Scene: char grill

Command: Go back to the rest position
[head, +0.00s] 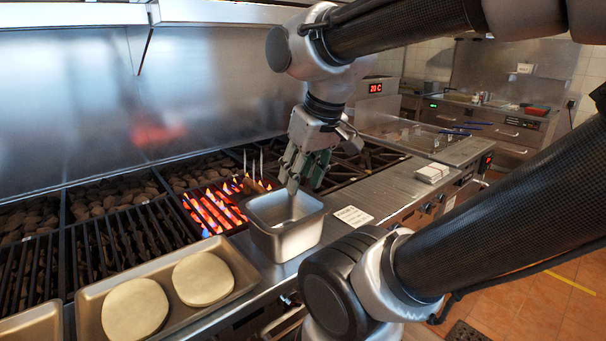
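My gripper (304,170) hangs from the arm, pointing down, over the back right of a deep metal pan (285,240) on the counter. Its fingers show at an angle, partly against the dark grates behind. I cannot tell whether they are open or shut, or whether they hold anything. The pan's inside is partly visible, with something pale low in it that is too unclear to name.
A metal tray (172,322) with two pale round patties (203,278) lies at the front left. Flames (214,208) burn under the grill grate (110,243) beside the pan. A white label (353,216) lies on the counter. A white stack (432,172) sits farther right.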

